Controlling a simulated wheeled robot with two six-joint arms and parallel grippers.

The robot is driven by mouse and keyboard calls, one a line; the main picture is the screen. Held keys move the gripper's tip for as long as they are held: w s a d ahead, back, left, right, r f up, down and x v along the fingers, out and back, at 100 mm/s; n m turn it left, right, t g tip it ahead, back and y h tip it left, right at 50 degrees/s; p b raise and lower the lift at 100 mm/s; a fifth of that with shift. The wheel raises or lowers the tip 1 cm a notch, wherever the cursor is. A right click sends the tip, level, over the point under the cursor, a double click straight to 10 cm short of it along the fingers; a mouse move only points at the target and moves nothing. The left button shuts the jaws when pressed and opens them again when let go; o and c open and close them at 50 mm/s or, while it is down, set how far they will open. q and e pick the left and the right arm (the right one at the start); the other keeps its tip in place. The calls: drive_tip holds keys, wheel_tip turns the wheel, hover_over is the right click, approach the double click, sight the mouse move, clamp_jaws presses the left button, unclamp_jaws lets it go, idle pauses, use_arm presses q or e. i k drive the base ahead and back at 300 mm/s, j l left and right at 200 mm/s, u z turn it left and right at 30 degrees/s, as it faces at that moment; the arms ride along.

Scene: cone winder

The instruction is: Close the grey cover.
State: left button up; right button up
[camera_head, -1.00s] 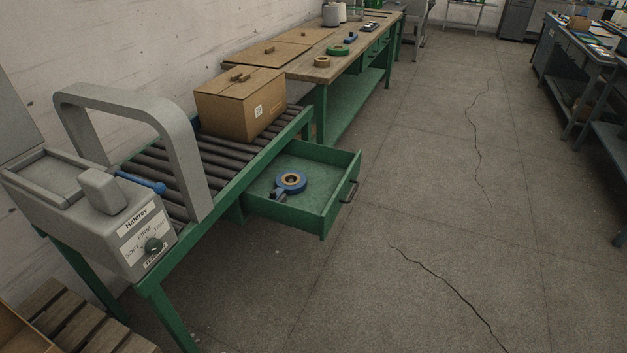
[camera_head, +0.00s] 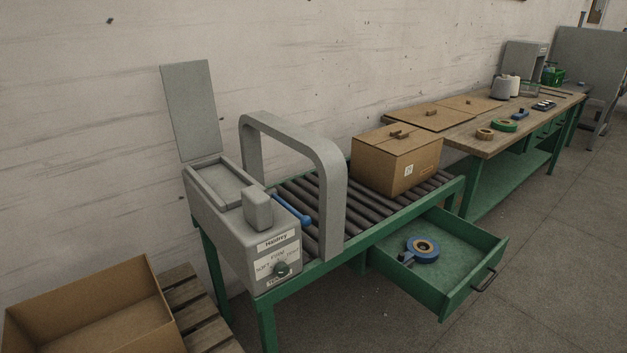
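The grey cover (camera_head: 191,108) stands upright, open, at the back of the grey machine box (camera_head: 236,226), against the white wall. The box's top shows a rimmed, shallow recess (camera_head: 222,186) below the cover. A grey block (camera_head: 257,209) stands on the box's top near its front. The front face carries a "Haldrey" label and a dark dial (camera_head: 281,268). Neither of my grippers is in view.
A grey arch (camera_head: 333,190) spans the roller conveyor beside the box. A blue-handled tool (camera_head: 291,208) lies by the rollers. A closed carton (camera_head: 396,163) sits on the conveyor. A green drawer (camera_head: 447,290) stands open, holding a blue tape dispenser (camera_head: 421,250). An open carton (camera_head: 92,312) is at lower left.

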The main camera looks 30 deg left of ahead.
sight(187, 86)
drive_tip(key=u, duration=1.3)
drive_tip(key=i+l, duration=1.15)
drive_tip(key=l, duration=0.15)
